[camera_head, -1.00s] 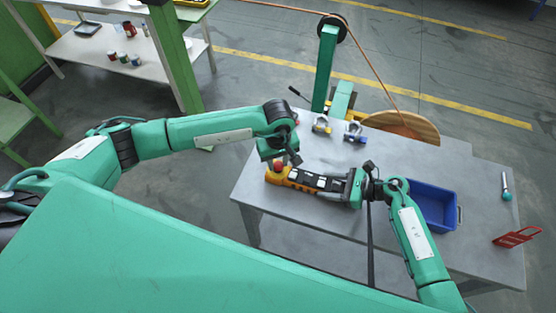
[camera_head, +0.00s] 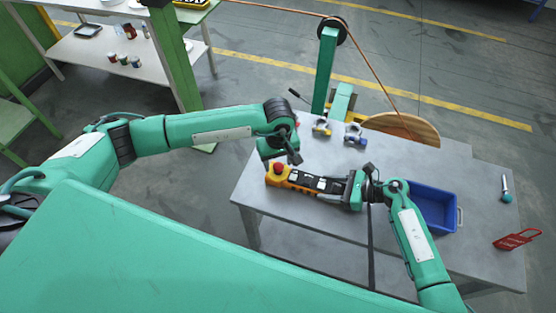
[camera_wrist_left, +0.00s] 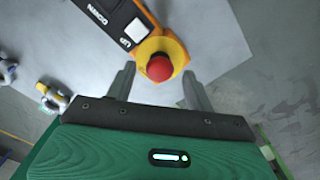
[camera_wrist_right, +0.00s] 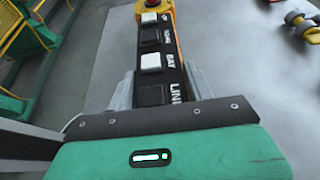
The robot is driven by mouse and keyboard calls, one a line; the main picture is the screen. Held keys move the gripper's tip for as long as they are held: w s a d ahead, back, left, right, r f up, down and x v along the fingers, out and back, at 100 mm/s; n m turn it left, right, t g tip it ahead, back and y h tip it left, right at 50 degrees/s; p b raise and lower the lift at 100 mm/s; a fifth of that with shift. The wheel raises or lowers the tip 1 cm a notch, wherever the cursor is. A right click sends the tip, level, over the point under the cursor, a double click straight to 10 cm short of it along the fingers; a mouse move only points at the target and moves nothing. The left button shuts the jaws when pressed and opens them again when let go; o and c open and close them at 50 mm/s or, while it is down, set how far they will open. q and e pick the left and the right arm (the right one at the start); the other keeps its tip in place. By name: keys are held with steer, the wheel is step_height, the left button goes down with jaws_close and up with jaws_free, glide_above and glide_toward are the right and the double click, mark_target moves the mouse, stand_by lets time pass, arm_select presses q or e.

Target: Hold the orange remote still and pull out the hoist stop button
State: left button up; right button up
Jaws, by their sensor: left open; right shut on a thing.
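The orange remote (camera_head: 284,177) lies on the grey table, with black button panels and white keys along it. Its red stop button (camera_head: 278,168) is at the left end, on a yellow collar. The button also shows in the left wrist view (camera_wrist_left: 159,68). My left gripper (camera_head: 287,160) is open just above that end; in the left wrist view its fingers (camera_wrist_left: 157,88) stand apart, one to each side below the button, not touching it. My right gripper (camera_head: 347,187) is shut on the remote's other end; its fingers flank the body in the right wrist view (camera_wrist_right: 158,92).
A blue bin (camera_head: 436,208) stands right of my right gripper. A red rack (camera_head: 516,238) and a teal-ended tool (camera_head: 506,189) lie at the table's right. Two clamp-like parts (camera_head: 321,128) (camera_head: 355,134) sit at the back, near a wooden disc (camera_head: 405,126).

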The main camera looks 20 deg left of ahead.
mark_target(278, 165)
arm_select(q)
step_height(278, 165, up, 12)
stand_by(0.5)
arm_select(e)
steer(key=o, duration=1.4)
